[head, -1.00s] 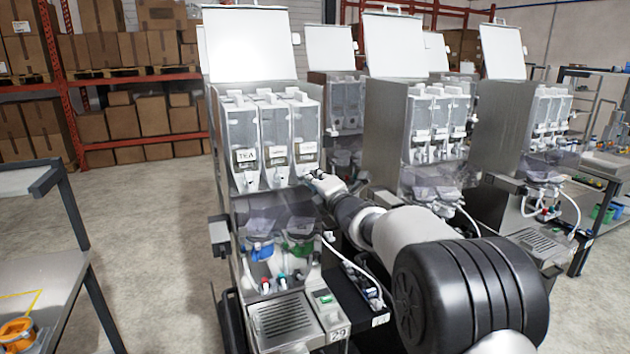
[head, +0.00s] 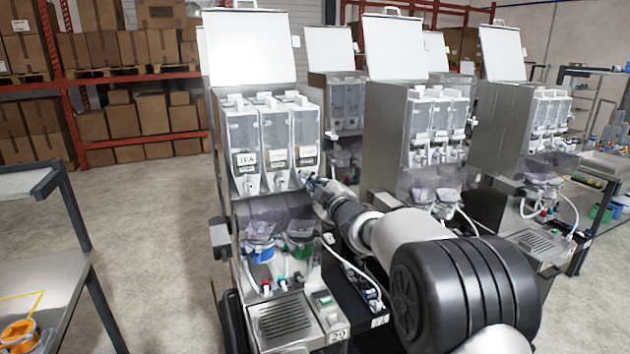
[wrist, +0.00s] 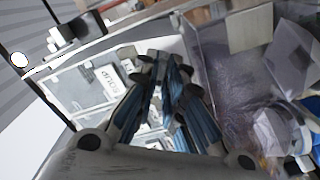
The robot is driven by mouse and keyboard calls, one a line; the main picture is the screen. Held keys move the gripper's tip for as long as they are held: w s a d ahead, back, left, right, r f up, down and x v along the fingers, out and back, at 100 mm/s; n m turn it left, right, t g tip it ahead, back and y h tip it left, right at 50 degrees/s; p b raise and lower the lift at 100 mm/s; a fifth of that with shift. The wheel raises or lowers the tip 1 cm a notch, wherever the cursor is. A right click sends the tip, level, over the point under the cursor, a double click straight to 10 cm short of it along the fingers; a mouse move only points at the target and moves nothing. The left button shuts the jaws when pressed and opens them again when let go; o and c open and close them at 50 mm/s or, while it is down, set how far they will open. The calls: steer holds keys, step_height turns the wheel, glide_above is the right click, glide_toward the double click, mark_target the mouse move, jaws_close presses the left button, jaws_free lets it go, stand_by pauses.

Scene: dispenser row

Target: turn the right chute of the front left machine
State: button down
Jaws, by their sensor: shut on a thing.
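The front left machine (head: 222,150) stands open, with its white lid raised. It holds three clear canisters side by side, each with a white spout low on its front. The right canister (head: 307,128) has a pale label. My gripper (head: 310,181) is at the lower front of this canister, at its chute, and covers most of the chute. In the wrist view my gripper's blue-sided fingers (wrist: 162,62) are drawn together at the tips. They are shut on the chute, which is hardly visible between them.
Below the canisters are clear hoppers with a blue collar (head: 261,252) and a green one, a white hose and a drip tray (head: 283,318). A second machine (head: 385,140) stands close to the right of my arm. A table (head: 50,300) is at the left, with open floor between.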

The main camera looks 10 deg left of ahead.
steer(key=m+p, duration=0.4)
steer(key=m, duration=0.6)
steer(key=shift+m, duration=0.4)
stand_by(0.4)
steer(key=c, duration=2)
jaws_free()
steer(key=shift+o, duration=0.2)
steer(key=v, duration=1.2)
steer(key=shift+s, duration=0.1)
